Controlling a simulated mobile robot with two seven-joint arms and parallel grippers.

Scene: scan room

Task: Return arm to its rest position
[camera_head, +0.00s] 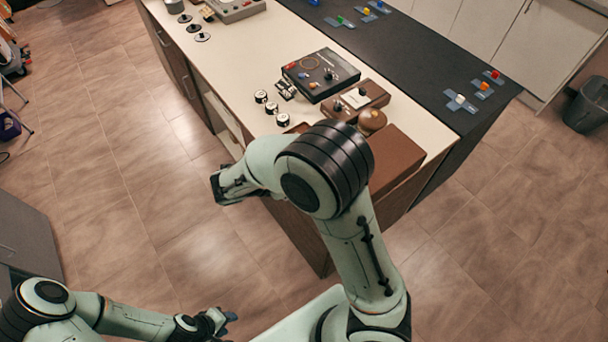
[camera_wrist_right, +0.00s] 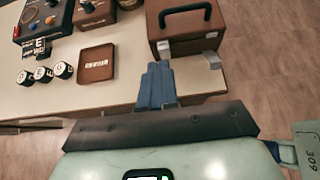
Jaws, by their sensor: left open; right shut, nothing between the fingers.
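My right arm reaches across the middle of the head view, over the near end of the counter. Its gripper (camera_head: 222,188) hangs just off the counter's left edge in that view. In the right wrist view the blue-grey fingers (camera_wrist_right: 157,84) are together with nothing between them, in front of a brown case (camera_wrist_right: 190,22) with a dark handle. I cannot tell whether they touch anything. My left arm is low at the bottom left of the head view, and its small gripper (camera_head: 224,318) is over the floor, apart from everything and holding nothing visible.
Tiled floor (camera_head: 130,200) at the left is clear. A bin (camera_head: 588,105) stands far right.

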